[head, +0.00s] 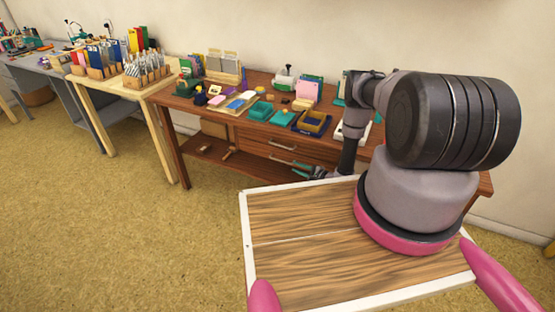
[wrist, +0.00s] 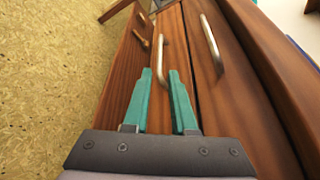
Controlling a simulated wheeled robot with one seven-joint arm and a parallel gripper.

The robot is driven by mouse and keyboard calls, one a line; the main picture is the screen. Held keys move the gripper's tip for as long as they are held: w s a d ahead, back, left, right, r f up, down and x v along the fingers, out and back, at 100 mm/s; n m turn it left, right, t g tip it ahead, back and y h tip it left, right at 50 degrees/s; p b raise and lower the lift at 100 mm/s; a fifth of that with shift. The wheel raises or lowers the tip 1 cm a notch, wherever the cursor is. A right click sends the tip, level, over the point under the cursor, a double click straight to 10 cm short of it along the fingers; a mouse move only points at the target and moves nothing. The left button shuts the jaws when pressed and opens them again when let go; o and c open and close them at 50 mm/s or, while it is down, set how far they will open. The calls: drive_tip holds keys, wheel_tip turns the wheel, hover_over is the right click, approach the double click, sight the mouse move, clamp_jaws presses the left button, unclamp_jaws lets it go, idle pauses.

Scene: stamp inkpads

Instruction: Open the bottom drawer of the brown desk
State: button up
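The brown desk (head: 225,123) stands against the wall in the head view, with two drawers one above the other. The bottom drawer's metal handle (head: 283,162) shows just left of my gripper (head: 312,172). In the wrist view the desk appears turned sideways, and the bottom drawer handle (wrist: 160,45) is the left one of two. My gripper (wrist: 160,73) is open, its teal fingers apart and empty. The near end of that handle shows between or just beyond the fingertips; I cannot tell the depth. Both drawers look shut.
The top drawer handle (wrist: 211,45) is to the right in the wrist view. A low shelf (head: 215,152) under the desk holds a wooden item. Inkpads and stationery crowd the desktop. A light wooden table (head: 112,91) stands to the left. The floor (head: 120,230) in front is clear.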

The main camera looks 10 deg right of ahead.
sight(282, 161)
drive_tip(key=x, duration=1)
drive_tip(key=shift+w+a, duration=0.1)
drive_tip(key=shift+a, duration=0.15)
clamp_jaws()
idle(1.0)
